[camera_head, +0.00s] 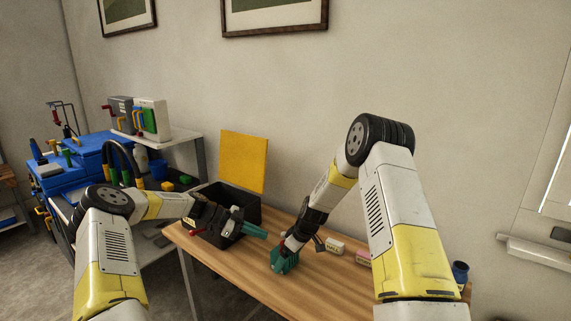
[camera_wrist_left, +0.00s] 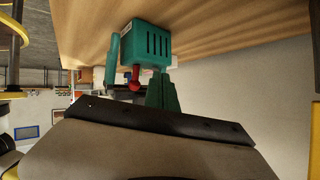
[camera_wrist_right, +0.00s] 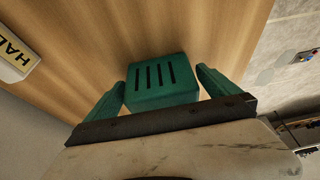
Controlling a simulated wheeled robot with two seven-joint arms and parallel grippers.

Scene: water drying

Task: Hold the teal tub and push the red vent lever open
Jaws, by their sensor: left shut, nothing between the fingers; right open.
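The teal tub (camera_head: 284,265) stands on the wooden table. The left wrist view shows its slotted side (camera_wrist_left: 148,46) and the red vent lever (camera_wrist_left: 134,82) sticking out below it in the picture. My right gripper (camera_wrist_right: 163,80) is open, with one teal finger on either side of the tub; the right wrist view does not show clear contact. My left gripper (camera_wrist_left: 162,80) is shut and empty, its teal fingers close to the red lever in the picture; touching cannot be told. In the head view it (camera_head: 262,233) is left of the tub. The lever's exact angle is unclear.
A black crate (camera_head: 245,205) and an upright yellow board (camera_head: 244,160) stand behind my left gripper. A small labelled box (camera_head: 335,246) and a pink box (camera_head: 362,257) lie right of the tub. A blue cup (camera_head: 460,270) stands farther right. The front tabletop (camera_head: 250,275) is clear.

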